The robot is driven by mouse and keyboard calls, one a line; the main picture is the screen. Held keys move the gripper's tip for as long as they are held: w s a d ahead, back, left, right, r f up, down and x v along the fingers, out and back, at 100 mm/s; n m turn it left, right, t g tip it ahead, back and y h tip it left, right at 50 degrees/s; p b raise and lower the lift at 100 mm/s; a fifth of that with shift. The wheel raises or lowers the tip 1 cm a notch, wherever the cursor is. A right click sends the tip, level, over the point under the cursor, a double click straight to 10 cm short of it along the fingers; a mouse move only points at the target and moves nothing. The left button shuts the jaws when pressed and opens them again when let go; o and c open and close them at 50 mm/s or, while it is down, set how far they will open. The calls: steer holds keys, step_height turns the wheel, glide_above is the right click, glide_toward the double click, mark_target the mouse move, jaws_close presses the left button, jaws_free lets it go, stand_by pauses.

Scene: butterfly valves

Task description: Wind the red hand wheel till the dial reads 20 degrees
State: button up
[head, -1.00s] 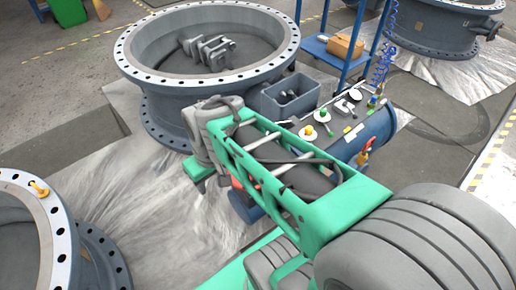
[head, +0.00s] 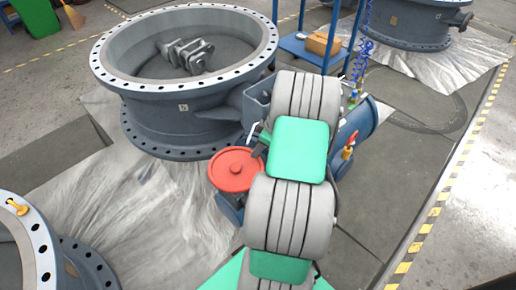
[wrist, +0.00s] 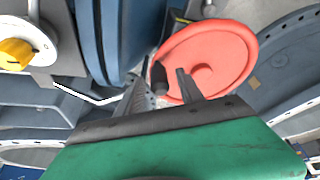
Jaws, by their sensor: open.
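The red hand wheel (head: 237,170) lies left of my arm in the head view, on the near end of a blue cylinder. It fills the upper middle of the wrist view (wrist: 218,65). A dark peg-like handle (wrist: 158,74) shows at its left rim, between my fingers in the picture. I cannot tell whether they touch it. My gripper (wrist: 161,78) is open, its fingers apart beside the rim. A white disc with a yellow knob (wrist: 16,54) shows at the left of the wrist view. I cannot make out a dial reading; my arm covers that area in the head view.
A large grey flanged valve body (head: 180,110) stands behind and left of the wheel. Another flanged ring (head: 40,250) is at the lower left. The floor at right is clear.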

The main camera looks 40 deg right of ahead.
steer(key=shift+w+f, duration=0.15)
steer(key=shift+f, duration=0.2)
steer(key=shift+a, duration=0.1)
jaws_close()
stand_by(1.1)
